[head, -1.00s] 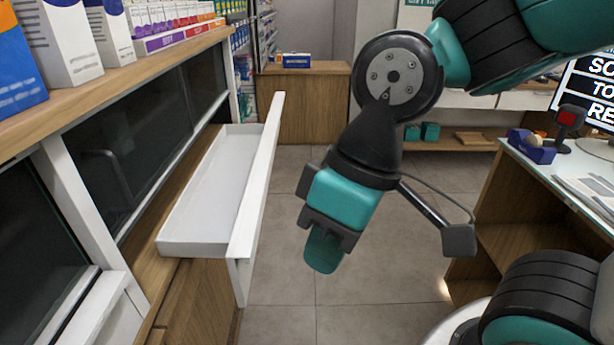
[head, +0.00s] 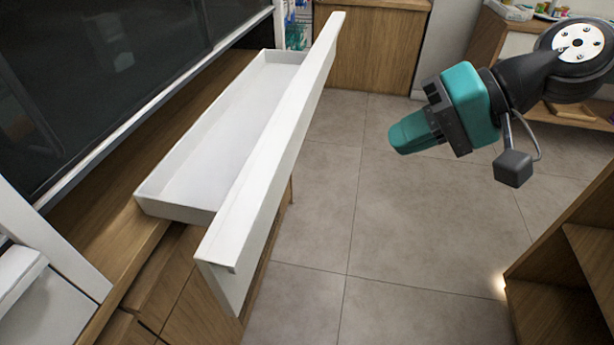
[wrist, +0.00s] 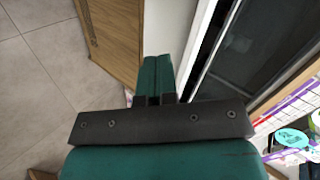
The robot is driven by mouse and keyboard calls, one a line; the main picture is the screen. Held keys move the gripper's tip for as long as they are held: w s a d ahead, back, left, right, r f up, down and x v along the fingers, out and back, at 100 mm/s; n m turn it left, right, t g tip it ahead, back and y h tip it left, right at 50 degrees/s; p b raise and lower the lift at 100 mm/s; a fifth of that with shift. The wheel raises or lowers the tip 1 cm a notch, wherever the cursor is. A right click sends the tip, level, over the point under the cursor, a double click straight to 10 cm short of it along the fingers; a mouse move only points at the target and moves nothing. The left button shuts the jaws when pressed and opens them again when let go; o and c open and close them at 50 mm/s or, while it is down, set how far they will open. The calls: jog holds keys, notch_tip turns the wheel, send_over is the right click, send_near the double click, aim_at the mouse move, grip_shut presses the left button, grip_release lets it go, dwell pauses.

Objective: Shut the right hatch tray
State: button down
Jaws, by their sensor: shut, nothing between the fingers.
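The white hatch tray (head: 232,135) stands pulled out from the counter at the left of the head view. It is empty, and its long white front panel (head: 280,150) faces the aisle. My gripper (head: 398,137) is to the right of the panel, over the floor, apart from it, with its fingers pointing left towards it. The fingers are together and hold nothing. In the wrist view the shut fingers (wrist: 155,75) show at the middle, with a white surface beyond them that may be the tray's front.
Dark glass (head: 110,70) in a white frame rises behind the tray. A wooden cabinet (head: 365,45) stands at the far end. A wooden shelf unit (head: 560,270) is at the lower right. The tiled floor (head: 400,240) between is clear.

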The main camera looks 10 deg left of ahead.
jog(key=w+a+f+m+t+y+b, duration=0.1)
jog(key=w+f+m+y+b, duration=0.3)
jog(key=w+f, duration=0.3)
jog(key=r+p+x, duration=0.1)
jog(key=x, duration=1.3)
jog(key=shift+a+r, duration=0.15)
jog(key=shift+a, duration=0.1)
jog(key=shift+w, duration=0.15)
